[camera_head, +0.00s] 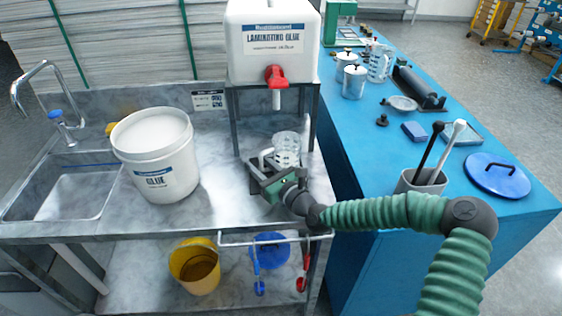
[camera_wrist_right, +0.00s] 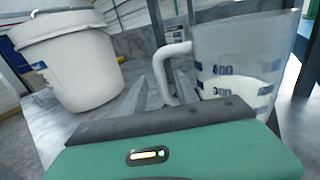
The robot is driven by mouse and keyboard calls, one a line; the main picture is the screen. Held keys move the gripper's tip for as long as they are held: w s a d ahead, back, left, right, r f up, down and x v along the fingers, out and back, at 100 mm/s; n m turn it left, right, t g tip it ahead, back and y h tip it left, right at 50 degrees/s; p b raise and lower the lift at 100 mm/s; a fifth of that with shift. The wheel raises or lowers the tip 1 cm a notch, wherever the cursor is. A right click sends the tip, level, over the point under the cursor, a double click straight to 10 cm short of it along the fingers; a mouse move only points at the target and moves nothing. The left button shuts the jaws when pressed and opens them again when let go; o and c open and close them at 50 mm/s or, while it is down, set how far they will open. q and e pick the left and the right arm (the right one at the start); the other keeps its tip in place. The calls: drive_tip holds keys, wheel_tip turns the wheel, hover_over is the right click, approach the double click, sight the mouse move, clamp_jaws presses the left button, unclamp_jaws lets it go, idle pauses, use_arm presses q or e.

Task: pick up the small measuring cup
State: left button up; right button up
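A clear measuring cup (camera_head: 287,146) with printed marks and a white handle stands on the metal counter, below the red tap of the glue tank. It also shows in the right wrist view (camera_wrist_right: 245,60), with 400 and 300 marks and whitish contents low down. My right gripper (camera_head: 265,166) is low at the counter, at the cup's handle side. In the right wrist view its grey fingers look apart, with the handle (camera_wrist_right: 165,75) between them; contact is not clear. Another clear measuring cup (camera_head: 379,64) stands on the blue table. My left gripper is not in view.
A white glue bucket (camera_head: 155,150) stands left, beside the sink (camera_head: 62,190). The blue table (camera_head: 345,150) on the right holds pots, a roller and a utensil holder (camera_head: 418,182).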

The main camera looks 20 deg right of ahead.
drive_tip(key=shift+d, duration=0.55)
drive_tip(key=shift+c, duration=1.1)
drive_tip(key=shift+a, duration=0.4)
clamp_jaws()
drive_tip(key=shift+d, duration=0.15)
